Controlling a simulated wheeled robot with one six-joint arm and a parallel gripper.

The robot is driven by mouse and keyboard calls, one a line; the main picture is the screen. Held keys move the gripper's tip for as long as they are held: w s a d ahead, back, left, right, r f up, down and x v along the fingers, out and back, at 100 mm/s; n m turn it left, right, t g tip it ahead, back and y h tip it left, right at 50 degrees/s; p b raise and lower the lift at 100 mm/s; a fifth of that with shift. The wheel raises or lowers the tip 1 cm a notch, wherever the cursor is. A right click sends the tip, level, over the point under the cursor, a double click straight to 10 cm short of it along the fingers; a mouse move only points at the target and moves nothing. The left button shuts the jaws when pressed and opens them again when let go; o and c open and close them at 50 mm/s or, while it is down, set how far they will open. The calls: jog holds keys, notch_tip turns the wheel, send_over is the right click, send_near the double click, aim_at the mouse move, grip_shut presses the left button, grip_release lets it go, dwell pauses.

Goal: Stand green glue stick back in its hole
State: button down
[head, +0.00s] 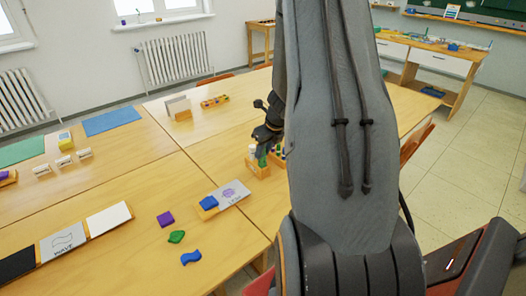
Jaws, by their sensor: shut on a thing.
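My gripper (265,147) is at the middle of the far table, partly hidden behind my own arm. It is shut on the green glue stick (262,160), a small green shape just below the jaws. A wooden holder block (259,172) is directly beneath it. A white-topped stick (252,150) shows at the block's left side, and several more small coloured sticks (279,151) show at its right, partly hidden by my arm. I cannot tell whether the green stick's lower end is above the block or inside a hole.
On the near table, a card with a blue piece (208,203) and loose purple (165,219), green (176,237) and blue (191,258) pieces lie in front. A yellow block with coloured pieces (214,102) and an upright card stand (178,107) are farther back. Bare tabletop surrounds the holder's left side.

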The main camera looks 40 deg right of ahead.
jog(key=shift+f+b, duration=0.65)
jog(key=shift+f, duration=0.1)
dwell(1.2)
dwell(0.3)
jog(key=c, duration=1.5)
grip_release()
jog(key=shift+o, duration=1.2)
jog(key=shift+r, duration=0.1)
jog(key=shift+r+p, duration=2.95)
jog(key=shift+p, duration=0.85)
